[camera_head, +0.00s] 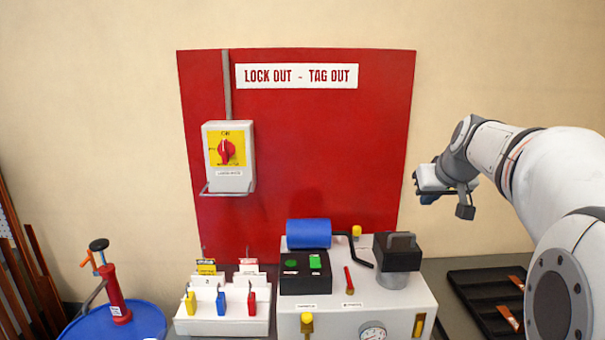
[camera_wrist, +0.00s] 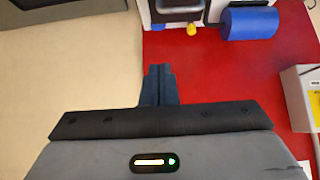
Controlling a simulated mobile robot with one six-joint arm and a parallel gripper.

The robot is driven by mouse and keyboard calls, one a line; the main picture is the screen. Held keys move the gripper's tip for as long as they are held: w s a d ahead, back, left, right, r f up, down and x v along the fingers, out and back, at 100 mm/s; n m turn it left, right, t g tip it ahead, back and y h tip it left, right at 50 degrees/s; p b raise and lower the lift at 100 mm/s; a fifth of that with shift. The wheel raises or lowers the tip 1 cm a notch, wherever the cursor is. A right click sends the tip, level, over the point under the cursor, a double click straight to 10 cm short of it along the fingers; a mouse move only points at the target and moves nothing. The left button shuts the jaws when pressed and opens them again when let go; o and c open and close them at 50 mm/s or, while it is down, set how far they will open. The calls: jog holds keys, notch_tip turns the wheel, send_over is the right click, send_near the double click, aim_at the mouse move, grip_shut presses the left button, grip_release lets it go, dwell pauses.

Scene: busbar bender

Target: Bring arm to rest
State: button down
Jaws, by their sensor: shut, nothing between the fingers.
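My arm reaches in from the right in the head view, with my gripper (camera_head: 424,192) held in the air in front of the right edge of the red board. It is above and to the right of the white bender machine (camera_head: 340,300). In the wrist view the two dark fingers of my gripper (camera_wrist: 158,72) are together, with nothing between them. The gripper touches nothing that I can see.
A red lockout board (camera_head: 320,130) carries a grey switch box (camera_head: 229,178) with a red knob. A tag rack (camera_head: 222,318), a blue drum (camera_head: 140,325) with a red pump (camera_head: 115,295), and a black tray (camera_head: 480,290) stand below. Air around the gripper is clear.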

jog(key=s+a+f+g, duration=0.1)
jog(key=s+a+f, duration=0.2)
jog(key=s+f, duration=0.4)
jog(key=s+a+f+g+b, duration=0.1)
jog(key=s+a+f+g, duration=0.1)
jog(key=s+a+f, duration=0.2)
jog(key=s+a+f+g+b, duration=0.1)
jog(key=s+a+f, duration=0.3)
jog(key=s+f, duration=0.6)
jog(key=s+g, duration=0.1)
jog(key=s, duration=0.6)
jog(key=shift+a+f+m, duration=0.15)
jog(key=shift+f+m, duration=0.1)
jog(key=shift+m, duration=0.05)
jog(key=shift+s, duration=0.1)
